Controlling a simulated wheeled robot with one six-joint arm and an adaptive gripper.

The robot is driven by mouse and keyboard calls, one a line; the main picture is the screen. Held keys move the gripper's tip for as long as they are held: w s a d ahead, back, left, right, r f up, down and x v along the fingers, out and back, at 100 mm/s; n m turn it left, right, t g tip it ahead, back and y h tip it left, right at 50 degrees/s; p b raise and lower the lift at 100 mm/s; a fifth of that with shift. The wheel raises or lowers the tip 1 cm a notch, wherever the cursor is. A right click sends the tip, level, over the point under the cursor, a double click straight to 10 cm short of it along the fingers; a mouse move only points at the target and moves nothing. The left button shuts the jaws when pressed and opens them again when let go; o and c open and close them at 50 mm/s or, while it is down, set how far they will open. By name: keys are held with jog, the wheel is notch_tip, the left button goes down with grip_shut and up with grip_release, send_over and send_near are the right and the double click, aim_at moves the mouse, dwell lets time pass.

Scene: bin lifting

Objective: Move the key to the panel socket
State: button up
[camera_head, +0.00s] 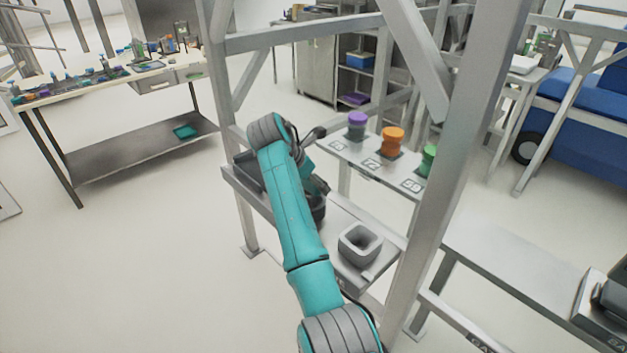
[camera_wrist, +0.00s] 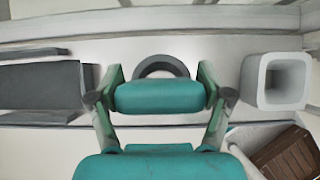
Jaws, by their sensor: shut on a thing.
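My gripper (camera_wrist: 162,92) shows from behind in the wrist view, its two linkages either side of a teal block. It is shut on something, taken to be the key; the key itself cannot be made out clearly. A dark grey ring (camera_wrist: 162,66) shows just beyond the gripper; I cannot tell if it is held or stands on the ledge. In the head view my teal arm hides most of the gripper, which is above the near ledge, close to a dark round piece (camera_head: 316,207). I cannot tell which part is the panel socket.
A square grey hollow holder (camera_head: 360,243) stands right on the ledge; a dark box (camera_wrist: 40,86) lies left. Purple (camera_head: 357,125), orange (camera_head: 392,141) and green (camera_head: 429,160) pieces stand on a labelled shelf behind. A grey frame post (camera_head: 455,160) rises at right.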

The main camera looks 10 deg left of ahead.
jog(key=shift+f, duration=0.9)
dwell(0.5)
jog(key=o, duration=1.5)
jog(key=shift+o, duration=0.2)
jog(key=shift+r, duration=4.45)
jog(key=shift+s, duration=0.1)
